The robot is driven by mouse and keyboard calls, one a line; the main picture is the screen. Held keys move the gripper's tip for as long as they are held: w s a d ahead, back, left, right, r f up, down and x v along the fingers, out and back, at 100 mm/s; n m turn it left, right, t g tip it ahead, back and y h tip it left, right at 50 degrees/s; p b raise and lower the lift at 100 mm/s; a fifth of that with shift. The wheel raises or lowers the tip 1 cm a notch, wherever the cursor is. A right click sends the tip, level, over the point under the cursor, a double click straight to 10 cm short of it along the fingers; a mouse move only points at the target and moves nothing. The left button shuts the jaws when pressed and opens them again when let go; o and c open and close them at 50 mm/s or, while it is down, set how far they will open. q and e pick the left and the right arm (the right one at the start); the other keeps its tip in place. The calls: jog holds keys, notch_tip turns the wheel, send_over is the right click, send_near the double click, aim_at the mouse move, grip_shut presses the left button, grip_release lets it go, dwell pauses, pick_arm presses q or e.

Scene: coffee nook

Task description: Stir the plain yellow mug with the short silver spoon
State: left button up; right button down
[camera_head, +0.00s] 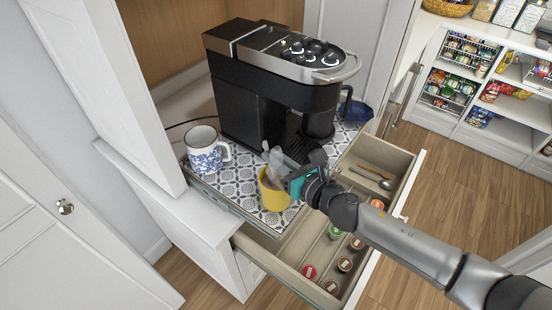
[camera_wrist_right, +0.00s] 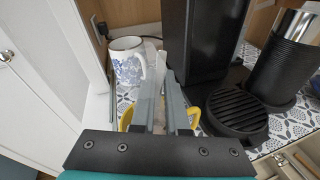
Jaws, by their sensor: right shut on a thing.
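The plain yellow mug (camera_head: 271,197) stands upright on the patterned mat in front of the coffee machine. In the right wrist view parts of its yellow rim (camera_wrist_right: 126,118) show on both sides of the fingers. My right gripper (camera_head: 272,160) is at the mug, its grey fingers over the mouth. It is shut on a thin, light-grey thing, apparently the short silver spoon, mostly hidden between the fingers (camera_wrist_right: 163,100). I cannot tell how deep the spoon reaches into the mug. My left gripper is not in view.
The black-and-silver coffee machine (camera_head: 243,100) stands close behind the mug. A blue-and-white mug (camera_head: 205,157) is to the left. An open drawer (camera_head: 420,160) in front holds several coffee pods, a wooden utensil (camera_head: 370,170) and a spoon with a silver bowl (camera_head: 386,184).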

jog(key=w+a+r+p, duration=0.2)
jog(key=w+r+p, duration=0.2)
jog(key=r+p, duration=0.1)
jog(key=shift+w+r+p, duration=0.2)
jog(key=shift+r+p, duration=0.1)
jog(key=shift+r, duration=0.55)
dwell(0.4)
jog(key=shift+r+p, duration=0.65)
jog(key=shift+r, duration=1.85)
jog(key=shift+f, duration=0.1)
